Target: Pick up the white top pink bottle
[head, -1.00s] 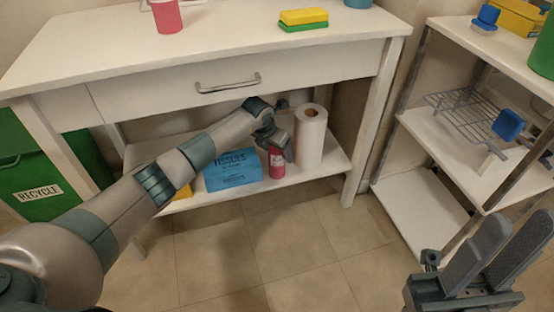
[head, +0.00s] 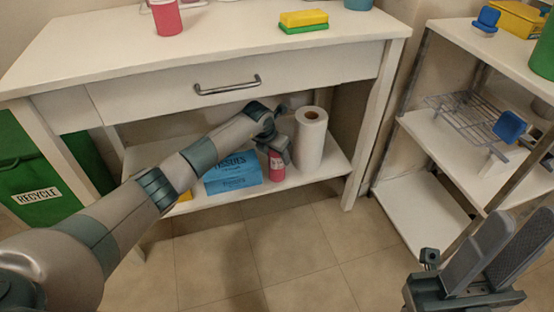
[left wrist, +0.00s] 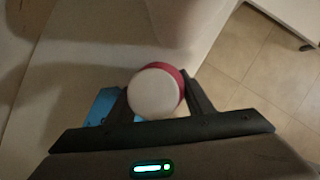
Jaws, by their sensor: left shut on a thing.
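The pink bottle (head: 277,171) stands on the lower shelf of the white table, between a blue tissue box (head: 233,172) and a paper towel roll. My left gripper (head: 278,150) is around its upper part and hides its top in the head view. In the left wrist view the bottle's round white top (left wrist: 155,93) shows between the two dark fingers, with a pink rim behind it. The left gripper is shut on the bottle. My right gripper (head: 493,250) is open and empty at the lower right, away from the table.
The paper towel roll (head: 310,138) stands close to the right of the bottle. The drawer front (head: 225,80) and tabletop (head: 225,38) are above my left arm. A green recycle bin (head: 40,185) is at the left, a shelf rack (head: 425,208) at the right. The floor in front is clear.

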